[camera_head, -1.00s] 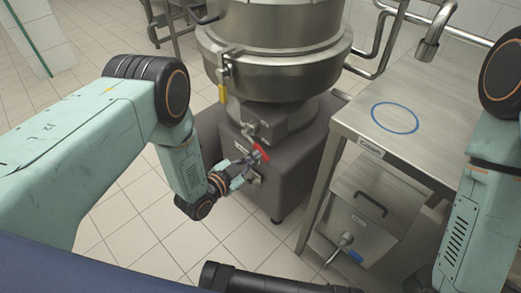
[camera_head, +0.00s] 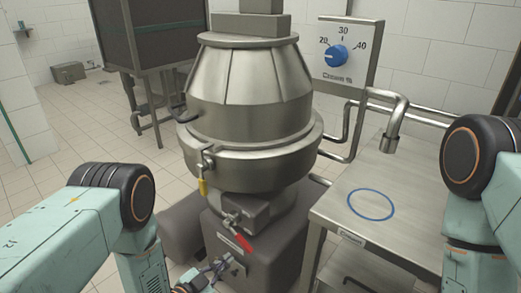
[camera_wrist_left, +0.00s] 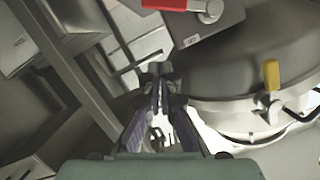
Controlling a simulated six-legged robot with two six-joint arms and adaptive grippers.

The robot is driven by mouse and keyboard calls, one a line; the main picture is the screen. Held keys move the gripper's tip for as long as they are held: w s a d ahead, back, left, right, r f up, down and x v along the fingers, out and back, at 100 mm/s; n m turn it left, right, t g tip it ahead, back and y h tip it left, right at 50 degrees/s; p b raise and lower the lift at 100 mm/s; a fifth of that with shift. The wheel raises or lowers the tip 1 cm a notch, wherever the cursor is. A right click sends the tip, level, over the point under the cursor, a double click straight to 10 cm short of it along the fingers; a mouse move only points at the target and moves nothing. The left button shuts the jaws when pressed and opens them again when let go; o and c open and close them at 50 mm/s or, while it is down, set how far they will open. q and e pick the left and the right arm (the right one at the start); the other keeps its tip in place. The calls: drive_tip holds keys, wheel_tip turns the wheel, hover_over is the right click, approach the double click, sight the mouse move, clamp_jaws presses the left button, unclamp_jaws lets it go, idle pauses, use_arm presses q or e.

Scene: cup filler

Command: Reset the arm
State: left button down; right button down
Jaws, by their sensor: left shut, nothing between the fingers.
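My left gripper (camera_head: 218,267) is low in the head view, in front of the filler's grey base and just below-left of the red-handled valve (camera_head: 243,243). In the left wrist view its fingers (camera_wrist_left: 160,78) are together with nothing between them. The red handle (camera_wrist_left: 178,4) shows at the top edge of that view, apart from the fingertips. The steel filler vessel (camera_head: 250,95) stands upright above the base. My right arm shows at the right edge of the head view, but its gripper is out of frame.
A steel table (camera_head: 408,213) with a blue ring (camera_head: 371,204) stands right of the filler. A panel with a blue dial (camera_head: 336,56) is behind it. A yellow handle (camera_head: 203,187) hangs on the vessel's left. Tiled floor (camera_head: 60,148) is open at left.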

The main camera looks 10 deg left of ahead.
use_arm(q)
drive_tip(key=s+a+f+n+g+y, duration=0.3)
drive_tip(key=s+f+n+g, duration=0.15)
drive_tip(key=s, duration=0.45)
drive_tip(key=s+a+f+n+g+y, duration=0.25)
drive_tip(key=s+f+g, duration=0.2)
drive_tip(key=s, duration=0.35)
drive_tip(key=s+a+r+n+g+y, duration=0.1)
drive_tip(key=s+r+n+g, duration=0.1)
drive_tip(key=s, duration=0.5)
drive_tip(key=s+a+r+n+g, duration=0.1)
drive_tip(key=s+r+n+g, duration=0.1)
drive_tip(key=s+r, duration=0.3)
drive_tip(key=s, duration=0.3)
drive_tip(key=shift+s+a+g+y, duration=0.3)
drive_tip(key=shift+y, duration=0.05)
drive_tip(key=shift+w+d+r, duration=0.1)
drive_tip(key=shift+w, duration=0.05)
